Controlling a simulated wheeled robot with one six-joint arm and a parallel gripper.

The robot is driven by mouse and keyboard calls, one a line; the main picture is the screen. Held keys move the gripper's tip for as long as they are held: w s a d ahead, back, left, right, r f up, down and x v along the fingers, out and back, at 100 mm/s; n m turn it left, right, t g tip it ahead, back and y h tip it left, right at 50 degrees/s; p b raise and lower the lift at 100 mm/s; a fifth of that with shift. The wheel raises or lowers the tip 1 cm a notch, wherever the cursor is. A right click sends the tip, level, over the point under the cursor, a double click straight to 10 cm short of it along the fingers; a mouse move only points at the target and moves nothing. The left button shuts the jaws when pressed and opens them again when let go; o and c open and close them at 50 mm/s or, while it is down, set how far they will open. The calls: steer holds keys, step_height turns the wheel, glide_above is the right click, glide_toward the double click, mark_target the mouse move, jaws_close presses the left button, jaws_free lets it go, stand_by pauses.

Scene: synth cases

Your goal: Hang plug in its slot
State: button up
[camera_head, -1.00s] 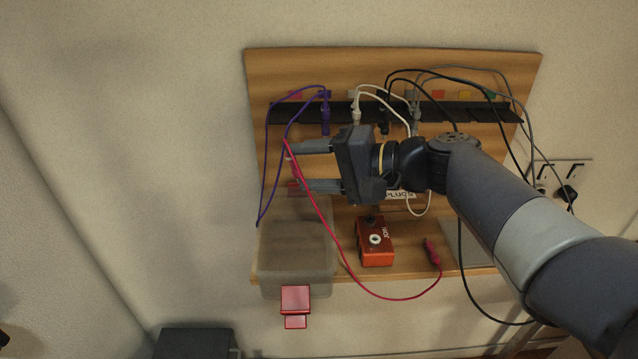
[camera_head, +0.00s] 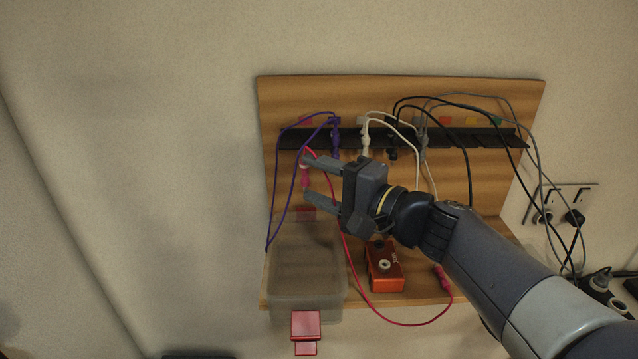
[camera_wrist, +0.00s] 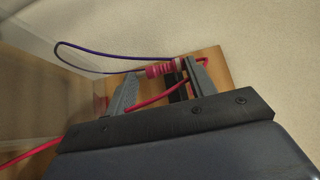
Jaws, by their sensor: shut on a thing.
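My gripper (camera_head: 306,181) is shut on a pink-red plug (camera_head: 305,176), held roughly upright between the fingertips. The plug is below the left end of a black slotted rack (camera_head: 462,137) and apart from it. Its red cable loops down over the shelf to another red plug end (camera_head: 441,275). In the wrist view the plug (camera_wrist: 158,71) lies across the fingertips (camera_wrist: 158,82). A pinkish tag (camera_head: 306,121) sits above the rack's left end, beside a purple plug (camera_head: 336,138) hanging in the rack. The slot openings are too small to make out.
White, black and grey cables hang from the rack on the wooden board (camera_head: 400,93). A translucent bin (camera_head: 307,265) with a red clip (camera_head: 305,325) stands below my gripper. An orange pedal (camera_head: 384,268) sits on the shelf. A purple cable loop hangs close by on the left.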

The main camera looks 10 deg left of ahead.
steer(key=shift+w+a+b, duration=0.15)
steer(key=shift+w+a, duration=0.05)
steer(key=shift+w, duration=0.6)
steer(key=shift+w+a+b, duration=0.15)
steer(key=shift+w, duration=0.7)
steer(key=shift+w+a+b, duration=0.15)
steer(key=shift+w+a, duration=0.05)
steer(key=shift+w, duration=0.6)
steer(key=shift+b, duration=0.45)
steer(key=shift+w+a, duration=0.2)
steer(key=shift+w, duration=0.6)
steer(key=shift+w, duration=0.25)
steer(key=shift+w+a, duration=0.25)
steer(key=shift+w, duration=0.6)
steer(key=shift+w, duration=0.25)
